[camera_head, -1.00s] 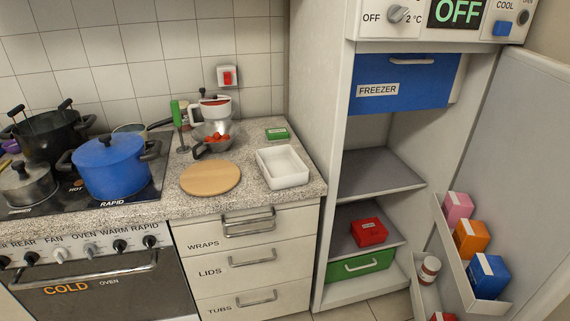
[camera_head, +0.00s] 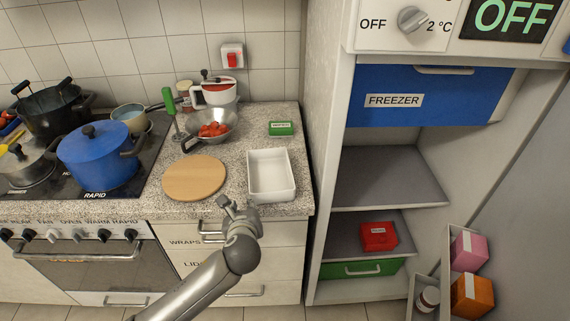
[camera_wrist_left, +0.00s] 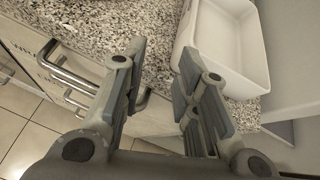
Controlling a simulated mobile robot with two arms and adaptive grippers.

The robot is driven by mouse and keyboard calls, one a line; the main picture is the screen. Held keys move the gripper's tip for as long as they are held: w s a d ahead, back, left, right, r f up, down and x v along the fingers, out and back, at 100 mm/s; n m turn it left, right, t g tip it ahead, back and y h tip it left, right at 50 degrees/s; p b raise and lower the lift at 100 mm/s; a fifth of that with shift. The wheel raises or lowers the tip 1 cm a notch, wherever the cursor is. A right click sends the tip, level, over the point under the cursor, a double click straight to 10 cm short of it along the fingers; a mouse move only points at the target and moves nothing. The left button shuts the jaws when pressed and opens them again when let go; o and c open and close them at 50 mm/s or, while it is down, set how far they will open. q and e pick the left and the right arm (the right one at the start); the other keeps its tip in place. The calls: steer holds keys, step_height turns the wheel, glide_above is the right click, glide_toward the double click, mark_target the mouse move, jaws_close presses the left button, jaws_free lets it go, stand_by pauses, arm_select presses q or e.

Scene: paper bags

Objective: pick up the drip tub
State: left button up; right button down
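The drip tub, a white open rectangular tub (camera_head: 271,187), stands upright on the front right of the granite counter and looks empty. It also shows at the top right of the left wrist view (camera_wrist_left: 246,78). My left gripper (camera_head: 238,204) is at the counter's front edge, just left of and in front of the tub's near end. In the left wrist view the left gripper (camera_wrist_left: 156,62) has its two fingers apart with nothing between them. It does not hold the tub. My right gripper is not in view.
A round wooden board (camera_head: 194,177) lies left of the tub. A green box (camera_head: 282,128) and a bowl of red pieces (camera_head: 211,130) stand behind. A blue pot (camera_head: 99,157) is on the hob. The fridge (camera_head: 333,190) stands open at right.

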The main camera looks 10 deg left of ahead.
arm_select(q)
steer(key=w+r+m, duration=0.1)
steer(key=w, duration=0.1)
steer(key=w+a+m, duration=0.1)
steer(key=w, duration=0.2)
steer(key=w+r+m+t+p, duration=0.1)
steer(key=w, duration=0.1)
steer(key=shift+w+a+r+y, duration=0.2)
steer(key=shift+w+r+y, duration=0.1)
steer(key=shift+r, duration=0.05)
steer(key=shift+w+a+f, duration=0.2)
steer(key=shift+w, duration=0.2)
steer(key=shift+w+a+f, duration=0.1)
steer(key=shift+w+f, duration=0.1)
steer(key=shift+w, duration=0.35)
steer(key=shift+p+x, duration=0.4)
steer(key=shift+x, duration=1.6)
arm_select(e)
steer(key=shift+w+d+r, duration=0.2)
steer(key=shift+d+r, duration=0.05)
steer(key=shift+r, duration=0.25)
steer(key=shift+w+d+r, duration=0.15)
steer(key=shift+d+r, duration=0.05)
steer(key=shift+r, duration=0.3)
arm_select(q)
jaws_close()
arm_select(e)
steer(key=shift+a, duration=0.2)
